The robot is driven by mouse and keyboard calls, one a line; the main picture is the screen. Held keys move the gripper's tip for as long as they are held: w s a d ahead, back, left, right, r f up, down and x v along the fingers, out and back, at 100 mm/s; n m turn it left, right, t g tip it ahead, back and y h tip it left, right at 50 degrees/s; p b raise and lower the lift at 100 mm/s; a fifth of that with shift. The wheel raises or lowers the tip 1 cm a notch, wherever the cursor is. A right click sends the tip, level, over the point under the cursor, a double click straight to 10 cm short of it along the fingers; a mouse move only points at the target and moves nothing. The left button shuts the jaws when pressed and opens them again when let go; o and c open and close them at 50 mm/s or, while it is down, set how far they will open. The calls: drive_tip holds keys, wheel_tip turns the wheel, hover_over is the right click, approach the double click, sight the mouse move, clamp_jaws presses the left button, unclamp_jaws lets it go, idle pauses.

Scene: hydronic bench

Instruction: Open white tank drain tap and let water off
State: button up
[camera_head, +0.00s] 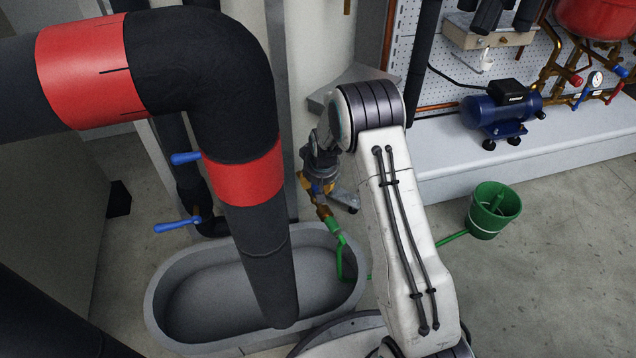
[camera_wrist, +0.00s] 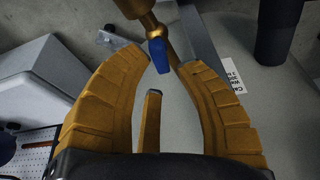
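A brass drain tap (camera_wrist: 140,8) with a blue lever (camera_wrist: 158,55) is at the top of the wrist view. I cannot tell whether either finger touches the lever. In the head view my gripper (camera_head: 318,186) hangs beside the brass fitting (camera_head: 324,211), partly hidden by my wrist. A pale surface with a printed label (camera_wrist: 232,76) lies behind the right finger. No flowing water shows.
The grey oval trough (camera_head: 157,300) stands below, with a thick black pipe (camera_head: 262,260) with red bands crossing it. Two blue levers (camera_head: 178,224) are on the left. A green bucket (camera_head: 480,228) stands on the floor at right. A blue pump (camera_head: 500,112) sits on the bench.

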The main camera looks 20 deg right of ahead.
sight(315, 188)
drive_tip(key=shift+b+x, duration=1.35)
drive_tip(key=shift+x, duration=1.15)
drive_tip(key=shift+s, duration=0.1)
drive_tip(key=shift+a, duration=0.1)
drive_tip(key=c, duration=0.4)
drive_tip(key=o, duration=1)
drive_tip(key=shift+a, duration=0.1)
drive_tip(key=shift+r, duration=0.15)
